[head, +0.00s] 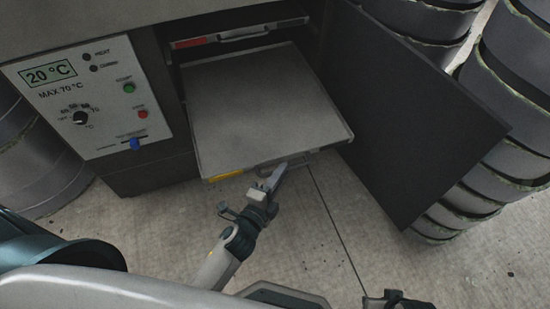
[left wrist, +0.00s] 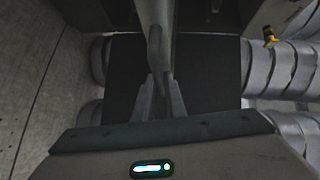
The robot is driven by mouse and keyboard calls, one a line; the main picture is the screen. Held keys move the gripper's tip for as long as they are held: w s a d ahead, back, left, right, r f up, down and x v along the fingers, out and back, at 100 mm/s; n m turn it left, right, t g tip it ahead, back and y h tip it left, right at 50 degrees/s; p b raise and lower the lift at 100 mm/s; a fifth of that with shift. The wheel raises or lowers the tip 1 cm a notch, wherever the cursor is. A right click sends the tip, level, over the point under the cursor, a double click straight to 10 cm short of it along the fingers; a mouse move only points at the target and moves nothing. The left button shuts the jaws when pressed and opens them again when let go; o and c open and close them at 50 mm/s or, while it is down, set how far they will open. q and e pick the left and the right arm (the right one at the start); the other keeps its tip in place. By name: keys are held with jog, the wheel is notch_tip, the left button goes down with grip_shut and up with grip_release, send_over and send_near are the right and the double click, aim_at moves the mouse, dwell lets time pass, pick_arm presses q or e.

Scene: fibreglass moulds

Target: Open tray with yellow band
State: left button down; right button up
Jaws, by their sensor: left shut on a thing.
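The tray with the yellow band (head: 262,108) is pulled well out of the dark cabinet in the head view, with its flat grey top bare. Its yellow band (head: 226,175) is on the front edge, left of the handle (head: 290,162). My left gripper (head: 277,176) is at this handle and shut on it. In the left wrist view the fingers (left wrist: 162,95) are close together around a pale bar, the handle (left wrist: 160,40). Part of my right gripper (head: 398,300) shows at the bottom edge; its fingers are not clear.
A tray with a red band (head: 192,43) sits in the cabinet above. The cabinet door (head: 415,110) stands open at the right. A control panel (head: 88,95) is at the left. Ringed grey moulds (head: 510,120) are stacked beyond the door. The floor (head: 335,235) in front is clear.

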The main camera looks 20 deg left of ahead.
pick_arm(q)
jog(key=shift+s+d, duration=0.4)
jog(key=shift+s, duration=0.3)
pick_arm(e)
jog(key=shift+f, duration=0.1)
pick_arm(q)
jog(key=c, duration=1.8)
grip_release()
pick_arm(e)
jog(key=shift+w, duration=0.15)
pick_arm(q)
jog(key=shift+s, duration=0.1)
